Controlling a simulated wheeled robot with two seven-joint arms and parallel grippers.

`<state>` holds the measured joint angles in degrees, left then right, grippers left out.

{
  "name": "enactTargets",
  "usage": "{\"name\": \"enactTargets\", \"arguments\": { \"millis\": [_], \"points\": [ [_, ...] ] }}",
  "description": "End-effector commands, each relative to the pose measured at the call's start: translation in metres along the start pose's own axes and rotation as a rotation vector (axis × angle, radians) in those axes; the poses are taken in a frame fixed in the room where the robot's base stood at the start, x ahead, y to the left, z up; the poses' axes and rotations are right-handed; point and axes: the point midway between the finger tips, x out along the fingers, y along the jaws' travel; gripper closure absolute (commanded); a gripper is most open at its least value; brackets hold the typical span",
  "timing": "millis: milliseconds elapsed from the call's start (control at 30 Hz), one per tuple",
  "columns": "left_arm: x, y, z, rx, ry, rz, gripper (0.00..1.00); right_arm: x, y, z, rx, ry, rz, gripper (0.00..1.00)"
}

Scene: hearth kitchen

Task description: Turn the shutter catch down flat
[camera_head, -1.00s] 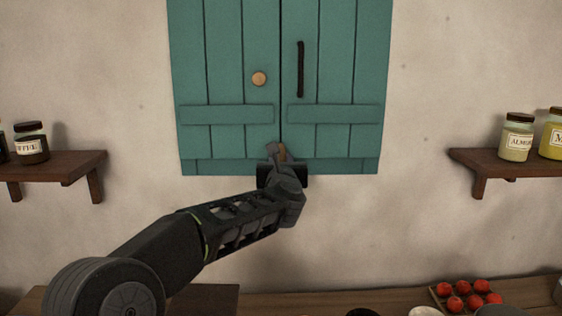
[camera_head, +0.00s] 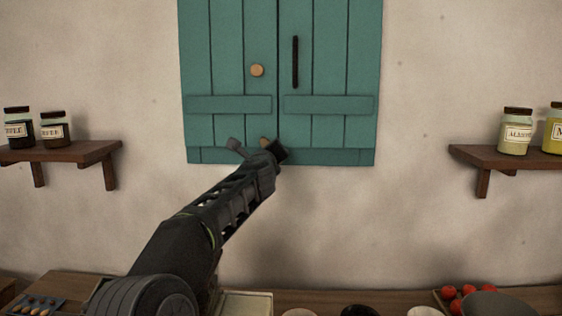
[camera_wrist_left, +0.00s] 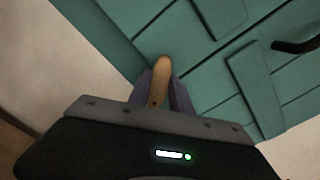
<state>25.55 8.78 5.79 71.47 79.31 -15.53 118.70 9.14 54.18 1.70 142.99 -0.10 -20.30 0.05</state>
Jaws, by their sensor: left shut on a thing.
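The teal shutters (camera_head: 230,85) are closed on the wall, with a tan shutter catch (camera_head: 264,142) at their lower edge near the middle seam. In the left wrist view the catch (camera_wrist_left: 161,78) is a rounded tan bar between my fingers. My left gripper (camera_head: 258,146) is shut on the catch and tilted against the shutter boards; its fingers (camera_wrist_left: 160,88) flank the catch in the wrist view. The catch's lower part and pivot are hidden by the gripper, so its exact angle is hard to tell. My right gripper is not in view.
A round tan knob (camera_head: 257,70) and a dark vertical handle (camera_head: 295,62) are on the shutters. Shelves with jars stand left (camera_head: 60,152) and right (camera_head: 500,158). Below, a counter (camera_head: 380,297) holds tomatoes (camera_head: 450,292) and bowls. The wall beside the shutters is clear.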

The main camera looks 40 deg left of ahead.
Motion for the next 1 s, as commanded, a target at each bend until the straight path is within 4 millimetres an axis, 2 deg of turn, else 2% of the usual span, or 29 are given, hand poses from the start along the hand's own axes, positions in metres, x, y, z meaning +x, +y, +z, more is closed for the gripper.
{"name": "enactTargets", "arguments": {
  "millis": [33, 600, 1000],
  "points": [
    [0.000, 0.004, -0.004, -0.045, 0.001, -0.003, 1.00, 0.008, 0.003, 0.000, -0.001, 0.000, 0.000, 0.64],
    [0.000, 0.023, -0.011, -0.584, 0.003, -0.002, 1.00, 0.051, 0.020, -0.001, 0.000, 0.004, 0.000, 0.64],
    [0.001, 0.030, -0.016, -0.858, 0.003, 0.000, 1.00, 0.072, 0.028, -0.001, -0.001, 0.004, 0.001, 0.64]
  ]
}}
